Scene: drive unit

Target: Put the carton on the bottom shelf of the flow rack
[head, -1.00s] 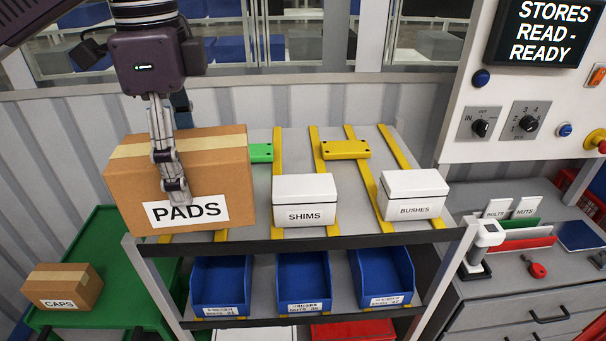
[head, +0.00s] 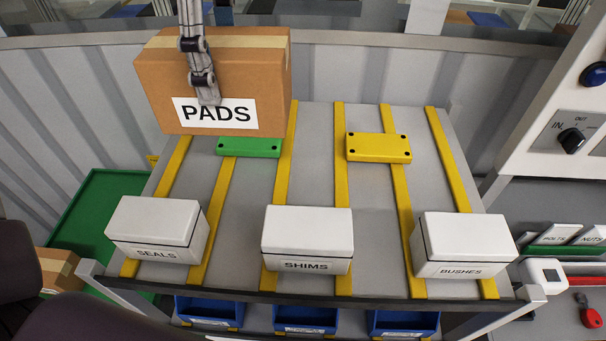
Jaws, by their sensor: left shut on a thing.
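The brown carton labelled PADS (head: 225,62) is in my left gripper (head: 204,80), at the upper left of the head view. One finger lies over its front face; the other is hidden. The carton is roughly upright over the back left of the flow rack's top shelf (head: 312,170) and appears raised above it. The rack's bottom shelf is out of the picture. My right gripper is not in view.
White boxes SEALS (head: 155,232), SHIMS (head: 307,235) and BUSHES (head: 463,242) stand along the top shelf's front. Green (head: 250,147) and yellow (head: 378,147) blocks lie behind. Blue bins (head: 304,317) are below. A smaller carton (head: 60,268) is at left, beside a control panel-free green surface (head: 100,215).

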